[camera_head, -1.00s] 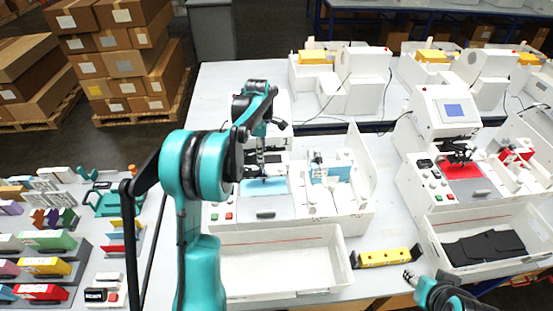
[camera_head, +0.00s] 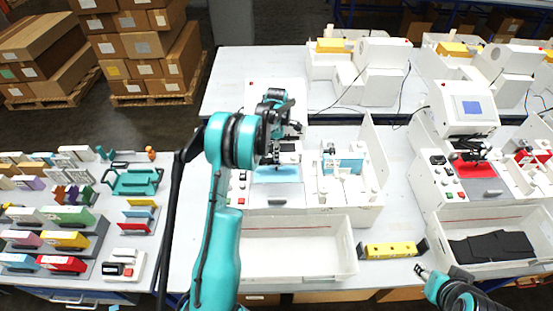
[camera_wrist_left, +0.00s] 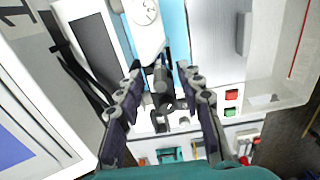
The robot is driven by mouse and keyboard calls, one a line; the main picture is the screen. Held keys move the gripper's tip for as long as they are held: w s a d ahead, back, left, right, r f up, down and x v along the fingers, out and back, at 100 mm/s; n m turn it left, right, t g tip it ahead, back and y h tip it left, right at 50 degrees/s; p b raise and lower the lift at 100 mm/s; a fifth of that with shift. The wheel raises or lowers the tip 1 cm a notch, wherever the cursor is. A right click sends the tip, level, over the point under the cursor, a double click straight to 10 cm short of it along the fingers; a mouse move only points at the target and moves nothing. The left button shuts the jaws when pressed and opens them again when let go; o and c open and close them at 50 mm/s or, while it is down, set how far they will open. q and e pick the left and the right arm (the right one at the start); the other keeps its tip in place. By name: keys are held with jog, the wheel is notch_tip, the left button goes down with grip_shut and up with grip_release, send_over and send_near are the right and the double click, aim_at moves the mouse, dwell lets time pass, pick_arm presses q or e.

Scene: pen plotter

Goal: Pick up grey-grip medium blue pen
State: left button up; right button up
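My left gripper (camera_head: 284,128) is over the back of the near white plotter with the blue sheet (camera_head: 277,174). In the left wrist view its two dark fingers (camera_wrist_left: 164,95) are spread apart. A dark grey cylindrical part (camera_wrist_left: 163,80) stands between them, close to the white carriage piece (camera_wrist_left: 146,22); I cannot tell whether it is the grey-grip pen. The fingers do not appear closed on it. No pen can be told for sure in the head view, where the arm partly covers the plotter. My right gripper (camera_head: 422,271) is at the lower right, away from the plotter.
A white tray (camera_head: 298,275) lies in front of the plotter, with a yellow level (camera_head: 390,250) to its right. A light-blue block (camera_head: 343,163) sits on the plotter's right side. A second plotter with a red sheet (camera_head: 472,169) stands at right. Coloured items fill the left table (camera_head: 108,225).

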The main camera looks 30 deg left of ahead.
pick_arm(q)
grip_shut()
jog(key=shift+r, duration=0.1)
